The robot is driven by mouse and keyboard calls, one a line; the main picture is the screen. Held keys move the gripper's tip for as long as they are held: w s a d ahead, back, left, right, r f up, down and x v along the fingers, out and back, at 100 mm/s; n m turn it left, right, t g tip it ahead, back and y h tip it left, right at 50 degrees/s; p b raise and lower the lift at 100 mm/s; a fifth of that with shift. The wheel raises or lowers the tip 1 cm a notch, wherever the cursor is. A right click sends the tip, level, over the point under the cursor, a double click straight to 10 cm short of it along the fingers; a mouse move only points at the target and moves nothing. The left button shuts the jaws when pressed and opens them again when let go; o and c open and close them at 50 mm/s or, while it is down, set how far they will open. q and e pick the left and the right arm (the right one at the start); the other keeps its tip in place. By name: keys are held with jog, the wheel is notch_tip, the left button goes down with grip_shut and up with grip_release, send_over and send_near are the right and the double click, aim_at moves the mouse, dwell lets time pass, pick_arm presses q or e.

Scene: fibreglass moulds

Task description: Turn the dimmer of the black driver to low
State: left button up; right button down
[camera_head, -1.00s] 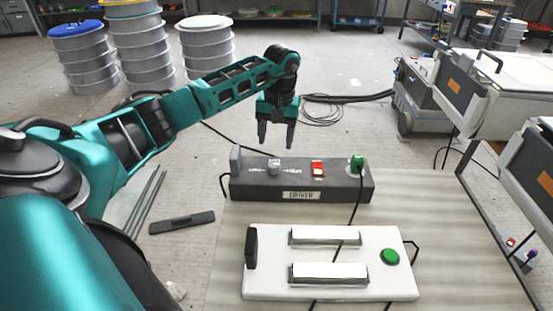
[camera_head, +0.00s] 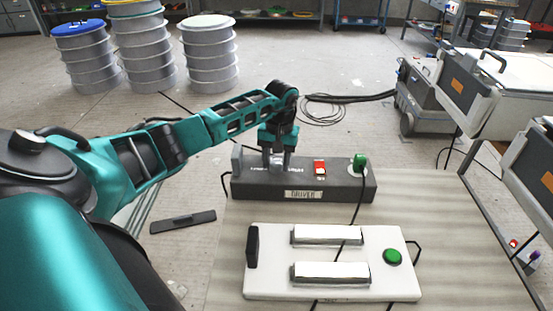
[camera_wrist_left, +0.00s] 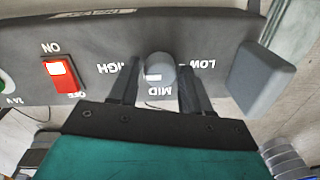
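The black driver (camera_head: 330,190) is a dark box labelled DRIVER, lying across the far part of the board. Its dimmer is a round grey knob (camera_wrist_left: 161,69) among the labels HIGH, MID and LOW, upside down in the left wrist view, with HIGH left, MID below and LOW right. A white mark shows on the knob's lower left, towards MID and HIGH. My left gripper (camera_head: 277,160) points down at the driver and is open, one finger on each side of the knob. Gaps seem to remain beside it; contact is unclear. My right gripper is not in view.
The driver also carries a red rocker switch (camera_head: 319,167), a green plug (camera_head: 358,162) with a black cable, and a grey end block (camera_wrist_left: 263,80) close to the right finger. A white panel (camera_head: 265,285) with two bars and a green button (camera_head: 392,257) lies nearer.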

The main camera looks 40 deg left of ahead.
pick_arm(q)
jog(key=c, duration=0.7)
jog(key=shift+c, duration=0.2)
